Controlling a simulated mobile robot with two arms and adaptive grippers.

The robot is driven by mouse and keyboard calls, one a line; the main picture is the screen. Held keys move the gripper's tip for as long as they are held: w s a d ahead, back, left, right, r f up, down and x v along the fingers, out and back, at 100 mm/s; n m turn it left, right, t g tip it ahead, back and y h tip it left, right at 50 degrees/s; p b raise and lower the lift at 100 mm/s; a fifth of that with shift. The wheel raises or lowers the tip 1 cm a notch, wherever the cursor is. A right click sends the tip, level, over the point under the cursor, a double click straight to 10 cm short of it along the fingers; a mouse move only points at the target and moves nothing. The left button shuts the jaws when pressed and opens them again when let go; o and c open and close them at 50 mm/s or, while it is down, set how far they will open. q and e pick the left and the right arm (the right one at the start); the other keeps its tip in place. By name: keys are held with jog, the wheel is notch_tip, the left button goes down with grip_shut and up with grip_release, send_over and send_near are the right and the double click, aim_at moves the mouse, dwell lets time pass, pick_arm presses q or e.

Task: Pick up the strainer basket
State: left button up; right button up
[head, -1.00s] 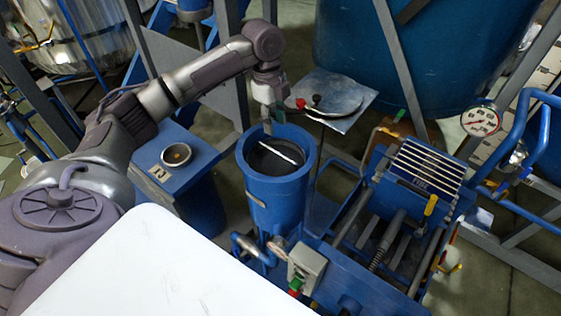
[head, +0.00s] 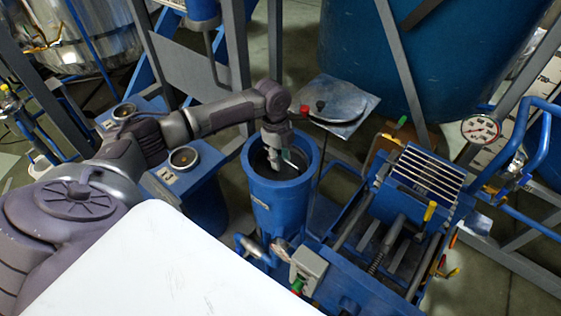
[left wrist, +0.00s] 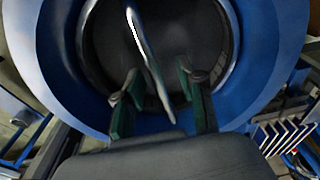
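The strainer basket (left wrist: 195,40) is a dark round vessel seated inside the open blue cylindrical housing (head: 278,205). Its thin pale handle (left wrist: 147,55) crosses the opening in the left wrist view. My left gripper (head: 281,166) points down into the mouth of the housing in the head view and hides much of the basket. In the left wrist view the left gripper (left wrist: 158,95) is open, with its greenish finger pads on either side of the handle's near end. A gap shows between the handle and each pad. My right gripper is not in view.
A round lid (head: 335,108) is swung aside on a post behind the housing. A blue frame with a ribbed block (head: 427,168) stands to the right. A blue stand with a round port (head: 184,158) is to the left. A large blue tank (head: 420,60) is behind.

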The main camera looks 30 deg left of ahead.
pick_arm(q)
jog(key=shift+f, duration=0.15)
dwell(0.3)
grip_shut()
